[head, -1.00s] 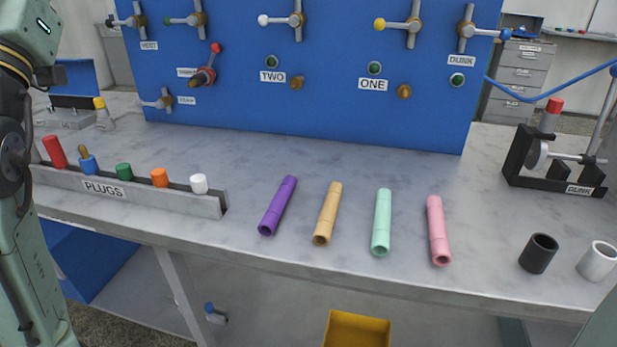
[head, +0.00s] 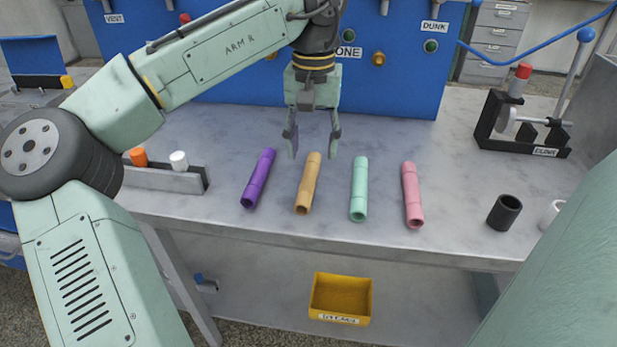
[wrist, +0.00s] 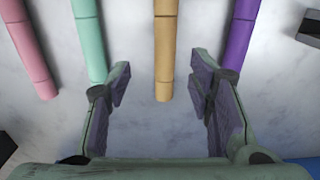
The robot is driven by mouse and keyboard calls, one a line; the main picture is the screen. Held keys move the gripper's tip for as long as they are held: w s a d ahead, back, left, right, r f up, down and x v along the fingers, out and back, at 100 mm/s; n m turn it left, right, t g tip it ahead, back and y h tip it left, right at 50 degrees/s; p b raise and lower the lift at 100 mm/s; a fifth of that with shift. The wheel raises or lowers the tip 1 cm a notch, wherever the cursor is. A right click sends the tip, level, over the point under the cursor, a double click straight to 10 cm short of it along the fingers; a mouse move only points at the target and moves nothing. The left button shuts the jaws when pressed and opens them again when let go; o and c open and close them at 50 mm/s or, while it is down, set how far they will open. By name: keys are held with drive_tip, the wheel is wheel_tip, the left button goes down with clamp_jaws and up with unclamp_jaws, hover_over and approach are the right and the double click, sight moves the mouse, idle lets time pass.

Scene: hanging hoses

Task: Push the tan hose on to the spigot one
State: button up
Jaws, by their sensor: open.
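The tan hose (head: 307,185) lies on the grey bench between a purple hose (head: 257,180) and a mint hose (head: 359,190). My gripper (head: 313,150) is open and empty, pointing down by the tan hose's far end. In the wrist view the tan hose (wrist: 165,50) runs between the spread fingers (wrist: 160,78), apart from both; the height between is hard to judge. The brass spigot one (head: 378,59) sticks out of the blue panel, right of the label ONE (head: 349,52), which my wrist partly covers.
A pink hose (head: 412,195) lies to the right, with a black cup (head: 505,212) beyond it. The plug rack (head: 150,179) stands at left, partly behind my arm. A clamp fixture (head: 525,130) stands at back right. A yellow bin (head: 340,298) sits below the bench edge.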

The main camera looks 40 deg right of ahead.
sight(309, 175)
drive_tip(key=f, duration=0.5)
drive_tip(key=f+p, duration=0.1)
drive_tip(key=f, duration=0.1)
drive_tip(key=shift+w+a+f, duration=0.2)
drive_tip(key=shift+w+f, duration=0.1)
drive_tip(key=shift+c, duration=0.2)
clamp_jaws()
